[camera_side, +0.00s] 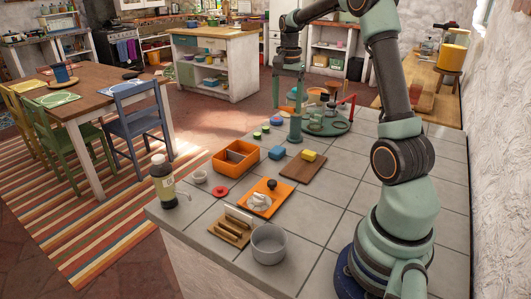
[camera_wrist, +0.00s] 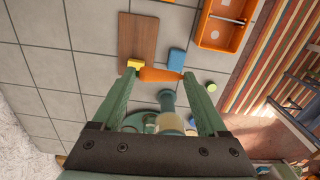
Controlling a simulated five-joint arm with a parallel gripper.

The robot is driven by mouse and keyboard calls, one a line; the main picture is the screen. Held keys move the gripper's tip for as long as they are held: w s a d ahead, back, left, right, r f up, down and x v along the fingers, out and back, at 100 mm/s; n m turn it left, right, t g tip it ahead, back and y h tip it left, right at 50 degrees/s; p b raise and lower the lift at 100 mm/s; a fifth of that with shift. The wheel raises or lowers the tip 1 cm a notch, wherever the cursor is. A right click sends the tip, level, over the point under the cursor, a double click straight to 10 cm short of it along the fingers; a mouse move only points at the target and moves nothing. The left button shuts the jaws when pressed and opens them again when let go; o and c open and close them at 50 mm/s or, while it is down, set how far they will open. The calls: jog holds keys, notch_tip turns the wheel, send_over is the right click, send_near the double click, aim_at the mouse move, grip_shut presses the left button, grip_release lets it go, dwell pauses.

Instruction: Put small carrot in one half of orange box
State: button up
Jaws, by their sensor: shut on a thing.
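An orange carrot (camera_wrist: 160,75) lies crosswise between the fingertips of my gripper (camera_wrist: 160,76), which is shut on it. In the side view my gripper (camera_side: 286,112) is over the far part of the counter, with a little of the carrot (camera_side: 287,108) showing orange between the fingers. The orange box (camera_side: 236,157) sits on the tiles nearer the camera and to the left, open-topped with a divider making two halves. Both halves look empty. The box (camera_wrist: 225,25) also shows at the top right of the wrist view, away from the carrot.
A blue block (camera_side: 277,153) stands between the box and a brown board (camera_side: 303,170) bearing a yellow block (camera_side: 309,155).

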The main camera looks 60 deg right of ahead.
jog(key=shift+m, duration=0.4)
jog(key=shift+w+a+f, duration=0.7)
jog(key=shift+w+f, duration=1.55)
jog(key=shift+f, duration=0.05)
jog(key=shift+w+a+f, duration=0.7)
jog(key=shift+w+f, duration=1.55)
jog(key=shift+w, duration=0.05)
jog(key=shift+w+a+f, duration=0.7)
jog(key=shift+w+f, duration=1.55)
jog(key=shift+f, duration=0.05)
jog(key=shift+f, duration=0.2)
jog(key=o, duration=1.2)
jog(key=shift+r, duration=0.15)
jog(key=shift+r, duration=3.4)
